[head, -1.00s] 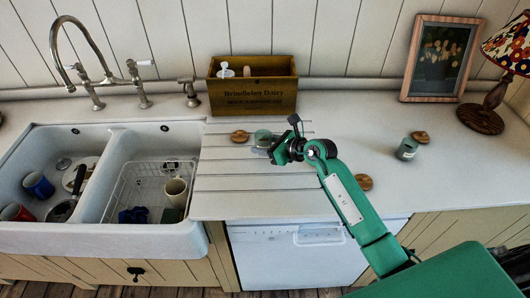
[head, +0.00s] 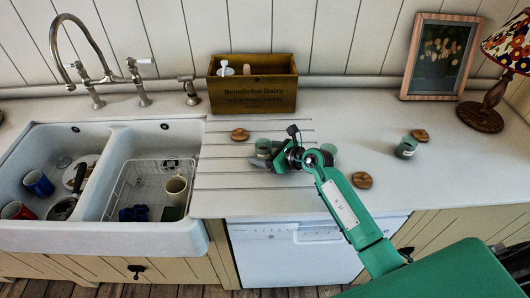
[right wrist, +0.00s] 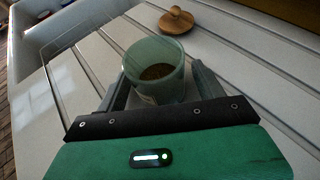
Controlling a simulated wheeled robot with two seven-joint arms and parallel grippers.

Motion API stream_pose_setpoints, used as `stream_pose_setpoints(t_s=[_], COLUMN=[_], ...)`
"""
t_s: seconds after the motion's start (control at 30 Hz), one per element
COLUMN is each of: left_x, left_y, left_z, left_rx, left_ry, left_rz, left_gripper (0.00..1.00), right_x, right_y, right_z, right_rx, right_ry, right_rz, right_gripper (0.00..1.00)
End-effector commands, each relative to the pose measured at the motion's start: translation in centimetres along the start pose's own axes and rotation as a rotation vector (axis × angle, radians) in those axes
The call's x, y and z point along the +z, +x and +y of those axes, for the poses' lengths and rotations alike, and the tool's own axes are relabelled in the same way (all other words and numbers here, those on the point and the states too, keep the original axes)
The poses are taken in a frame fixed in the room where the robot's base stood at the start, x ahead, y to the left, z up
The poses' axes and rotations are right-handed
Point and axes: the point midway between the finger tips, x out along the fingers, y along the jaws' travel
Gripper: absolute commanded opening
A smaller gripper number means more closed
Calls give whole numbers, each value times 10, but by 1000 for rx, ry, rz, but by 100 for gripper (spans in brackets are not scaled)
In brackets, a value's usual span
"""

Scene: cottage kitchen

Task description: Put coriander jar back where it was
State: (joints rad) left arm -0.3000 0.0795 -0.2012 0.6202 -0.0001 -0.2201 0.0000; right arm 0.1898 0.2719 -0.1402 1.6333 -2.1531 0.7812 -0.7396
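A greenish glass jar with brown contents (head: 263,147) stands upright, lidless, on the grooved drainboard in the head view. It also shows in the right wrist view (right wrist: 156,75). I cannot read its label. My right gripper (head: 262,160) is low at this jar, one finger on each side. In the right wrist view the gripper (right wrist: 160,78) is open, with a gap between the jar and the right finger. A second jar (head: 329,149) is partly hidden behind my right arm. A third jar (head: 406,147) stands to the right. My left gripper is out of view.
A wooden crate (head: 253,101) stands at the back. The double sink (head: 202,150) is left, a lamp (head: 481,117) right.

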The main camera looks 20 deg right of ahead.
Motion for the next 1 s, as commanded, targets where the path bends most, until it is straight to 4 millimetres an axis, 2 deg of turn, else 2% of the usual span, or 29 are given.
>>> stream_pose_setpoints(t_s=[0.17, 0.27, 0.7, 0.83, 1.0], left_x=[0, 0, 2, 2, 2], left_y=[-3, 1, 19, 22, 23], left_z=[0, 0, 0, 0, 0], left_rx=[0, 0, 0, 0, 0], left_ry=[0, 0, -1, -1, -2], left_rz=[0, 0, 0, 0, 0], left_gripper=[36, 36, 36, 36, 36], right_x=[4, 1, 0, 1, 2], right_y=[-1, -10, -95, -112, -121], right_z=[0, -1, 0, -1, 0], right_rx=[0, -1, 0, -1, 1], right_ry=[0, -2, -4, -2, 0], right_rz=[-1, 1, 2, 2, 0], right_gripper=[70, 70, 70, 70, 70])
